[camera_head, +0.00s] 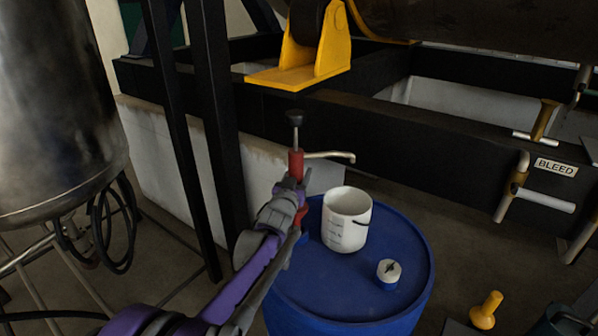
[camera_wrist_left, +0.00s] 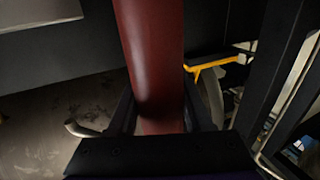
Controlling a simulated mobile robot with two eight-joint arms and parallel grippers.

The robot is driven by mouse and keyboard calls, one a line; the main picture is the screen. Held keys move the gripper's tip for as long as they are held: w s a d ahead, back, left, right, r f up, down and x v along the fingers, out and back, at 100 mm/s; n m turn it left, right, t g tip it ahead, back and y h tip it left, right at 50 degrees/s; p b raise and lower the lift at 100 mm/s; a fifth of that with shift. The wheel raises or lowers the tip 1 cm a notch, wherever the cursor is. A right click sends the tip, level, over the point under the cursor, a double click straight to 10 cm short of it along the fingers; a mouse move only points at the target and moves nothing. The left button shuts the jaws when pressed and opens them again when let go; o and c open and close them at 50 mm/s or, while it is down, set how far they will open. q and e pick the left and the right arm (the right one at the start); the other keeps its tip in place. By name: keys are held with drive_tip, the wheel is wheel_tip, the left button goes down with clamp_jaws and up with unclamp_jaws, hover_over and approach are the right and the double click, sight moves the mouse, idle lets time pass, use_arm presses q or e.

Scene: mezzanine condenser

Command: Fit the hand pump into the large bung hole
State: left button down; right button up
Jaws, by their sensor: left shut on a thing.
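The hand pump (camera_head: 296,163) has a red body, a dark knob on a metal rod at the top and a pale spout pointing right. My left gripper (camera_head: 298,191) is shut on its red body and holds it about upright at the left side of the blue drum (camera_head: 340,293). In the left wrist view the red tube (camera_wrist_left: 150,60) stands between the two dark fingers (camera_wrist_left: 158,115). The pump's lower end is mostly hidden by my gripper and arm. I cannot make out the large bung hole, nor whether the pump touches the drum. My right gripper is not in view.
A white jug (camera_head: 346,222) and a small white-and-blue cap (camera_head: 388,272) are on the drum top. Dark posts (camera_head: 212,120) stand left of the pump. A black beam (camera_head: 400,130) and a yellow bracket (camera_head: 305,62) are behind. A yellow object (camera_head: 485,311) is at lower right.

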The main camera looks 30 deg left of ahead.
use_arm(q)
drive_tip(key=shift+f+b, duration=2.4)
drive_tip(key=shift+f, duration=1.7)
drive_tip(key=shift+c, duration=1.2)
unclamp_jaws()
drive_tip(key=shift+s, duration=0.1)
drive_tip(key=v, duration=1)
drive_tip(key=shift+s, duration=0.35)
drive_tip(key=shift+d+p, duration=0.1)
drive_tip(key=shift+p, duration=0.2)
